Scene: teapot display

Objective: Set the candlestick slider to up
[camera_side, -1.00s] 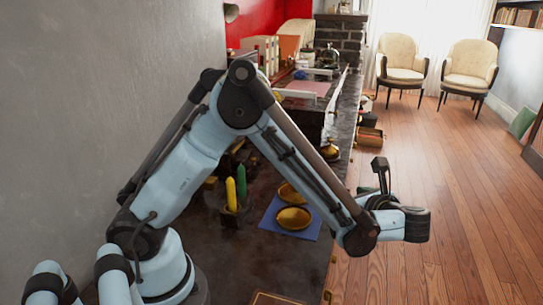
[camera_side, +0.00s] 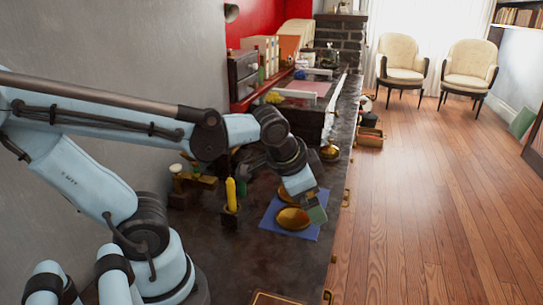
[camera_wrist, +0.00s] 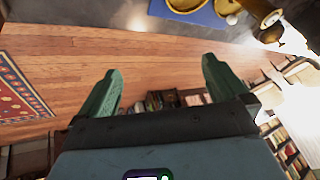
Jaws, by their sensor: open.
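A yellow candle-shaped piece (camera_side: 230,194) stands upright in a dark holder (camera_side: 229,217) on the dark counter in the side view. It is the likeliest candlestick; a slider and its position cannot be made out. The green candle beside it is hidden behind my arm. My gripper (camera_side: 317,208) is over the right side of the blue mat, right of the yellow candle and apart from it. In the wrist view my gripper (camera_wrist: 163,82) has its two green fingers wide apart with nothing between them. No candle is seen in the wrist view.
Gold dishes (camera_side: 292,219) lie on a blue mat (camera_side: 272,226) below my gripper. A brass piece with a white top (camera_side: 178,172) stands near the wall. A dark box (camera_side: 304,120) stands behind. The front of the counter is mostly clear.

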